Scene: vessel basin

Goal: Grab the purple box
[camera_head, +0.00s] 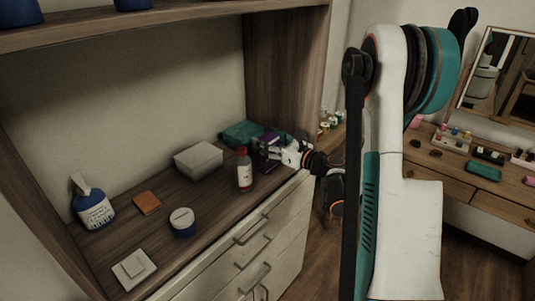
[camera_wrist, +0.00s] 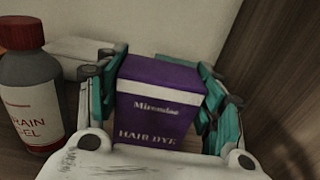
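The purple box (camera_head: 267,148) stands on the wooden top near its right end, partly hidden by my gripper in the head view. In the wrist view the purple box (camera_wrist: 158,105) reads "HAIR DYE" and sits between my fingers. My gripper (camera_wrist: 162,92) has its teal-padded fingers spread, one along each side of the box, with little space left at the sides. Whether the pads touch it is not clear. My gripper (camera_head: 278,147) also shows in the head view, reaching in from the right.
A red-capped bottle (camera_head: 244,169) stands close left of the box; it also shows in the wrist view (camera_wrist: 32,88). A teal item (camera_head: 242,133) lies behind, and a grey box (camera_head: 198,160) is further left. A wooden side panel (camera_head: 285,70) rises at the right.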

